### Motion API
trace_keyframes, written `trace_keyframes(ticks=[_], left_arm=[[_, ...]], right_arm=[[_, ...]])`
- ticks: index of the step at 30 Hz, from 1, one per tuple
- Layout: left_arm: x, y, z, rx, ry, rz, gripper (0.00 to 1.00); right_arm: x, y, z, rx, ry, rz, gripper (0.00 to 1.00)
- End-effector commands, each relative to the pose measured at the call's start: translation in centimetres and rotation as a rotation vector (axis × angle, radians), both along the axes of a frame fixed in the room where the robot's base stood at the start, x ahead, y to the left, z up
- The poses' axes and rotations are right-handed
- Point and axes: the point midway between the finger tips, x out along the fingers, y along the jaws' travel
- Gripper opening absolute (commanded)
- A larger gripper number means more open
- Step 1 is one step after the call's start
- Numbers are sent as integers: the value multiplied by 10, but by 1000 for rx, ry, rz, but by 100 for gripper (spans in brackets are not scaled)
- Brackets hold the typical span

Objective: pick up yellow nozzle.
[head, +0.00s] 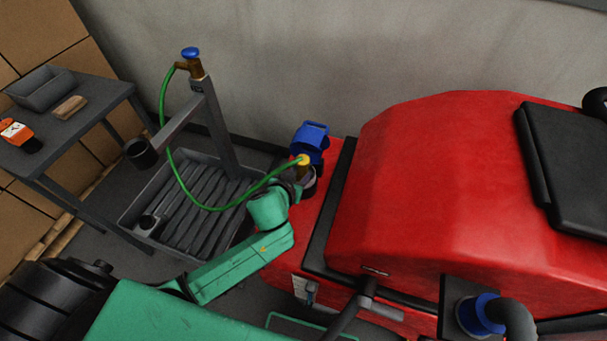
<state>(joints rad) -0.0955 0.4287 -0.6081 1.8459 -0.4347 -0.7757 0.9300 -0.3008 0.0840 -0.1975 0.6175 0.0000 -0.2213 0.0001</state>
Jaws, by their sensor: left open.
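The yellow nozzle (303,160) is at the end of a green hose (222,207), by the left edge of the red scrubber (440,195). My left gripper (306,179), on the green arm, is right at the nozzle, just below it in the head view. The gripper is open. The fingers are small and partly hidden, so I cannot tell whether they touch the nozzle. My right gripper is not in view.
A blue cap (311,138) stands just behind the nozzle. The hose runs from a brass tap with a blue handle (190,53) on a grey post (220,130). A slatted grey basin (130,215) lies below. A grey table (95,92) stands at left.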

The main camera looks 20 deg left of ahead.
Motion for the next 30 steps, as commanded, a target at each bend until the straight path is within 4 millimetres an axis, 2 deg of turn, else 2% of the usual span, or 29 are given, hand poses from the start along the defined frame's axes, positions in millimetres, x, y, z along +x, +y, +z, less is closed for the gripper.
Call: trace_keyframes(ticks=[3, 6, 13, 14, 15, 17, 26, 30], left_arm=[[19, 1, -10, 4, 0, 0, 44], [30, -1, -19, 1, 0, -1, 44], [32, -1, -22, -1, 0, -1, 44], [32, -1, -22, -1, 0, -1, 37], [32, -1, -22, 0, 0, -1, 22], [32, -1, -22, 0, 1, -1, 0], [32, -1, -19, 0, -2, -1, 0], [32, -1, -9, -2, -4, 0, 0]], right_arm=[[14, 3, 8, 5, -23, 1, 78], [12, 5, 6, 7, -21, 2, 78], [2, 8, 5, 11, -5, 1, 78], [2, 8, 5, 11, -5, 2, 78], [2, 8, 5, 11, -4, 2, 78], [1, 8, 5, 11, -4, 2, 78], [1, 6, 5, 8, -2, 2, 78], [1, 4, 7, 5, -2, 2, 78]])
